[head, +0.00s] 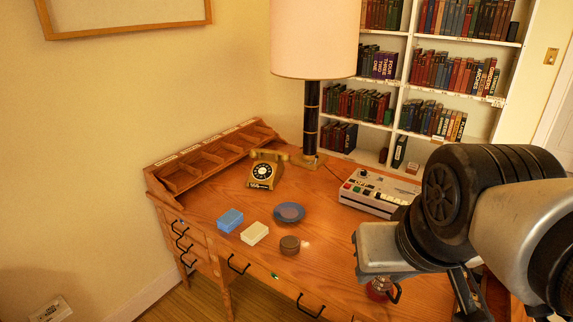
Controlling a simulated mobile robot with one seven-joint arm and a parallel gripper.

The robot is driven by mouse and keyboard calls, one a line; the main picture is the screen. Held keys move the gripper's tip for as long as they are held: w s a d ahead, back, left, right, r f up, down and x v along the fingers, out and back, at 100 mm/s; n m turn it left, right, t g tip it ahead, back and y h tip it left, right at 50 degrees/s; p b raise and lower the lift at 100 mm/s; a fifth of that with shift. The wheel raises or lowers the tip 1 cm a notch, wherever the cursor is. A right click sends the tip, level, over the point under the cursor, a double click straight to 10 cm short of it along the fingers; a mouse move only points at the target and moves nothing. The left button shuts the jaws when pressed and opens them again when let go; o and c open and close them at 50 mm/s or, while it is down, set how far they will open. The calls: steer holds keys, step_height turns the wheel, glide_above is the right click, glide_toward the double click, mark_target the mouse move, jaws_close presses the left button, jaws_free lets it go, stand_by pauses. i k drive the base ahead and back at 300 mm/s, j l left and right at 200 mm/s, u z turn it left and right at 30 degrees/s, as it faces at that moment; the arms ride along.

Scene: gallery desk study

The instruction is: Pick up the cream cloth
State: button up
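A cream, folded-looking block that matches the cream cloth (255,233) lies flat near the front edge of the wooden desk (330,240). It sits between a blue block of similar shape (230,220) on its left and a small round brown container (289,245) on its right. My gripper (463,290) is at the lower right, well apart from the cloth. My wrist hides most of it, and its fingertips cannot be made out clearly.
A blue-grey dish (289,212) lies just behind the cloth. A rotary telephone (265,169), a lamp (312,110) and a grey button machine (375,193) stand farther back. A small red object (378,290) is partly hidden below my wrist. The desk's centre is clear.

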mark_target(257, 231)
steer(key=i+j+z, duration=0.1)
steer(key=z, duration=0.3)
steer(key=i+j+z, duration=0.1)
steer(key=j+z, duration=0.55)
steer(key=z, duration=0.2)
steer(key=j+z, duration=0.35)
steer(key=j, duration=0.75)
steer(key=k+j, duration=0.1)
steer(key=j, duration=1.45)
steer(key=k+z, duration=0.05)
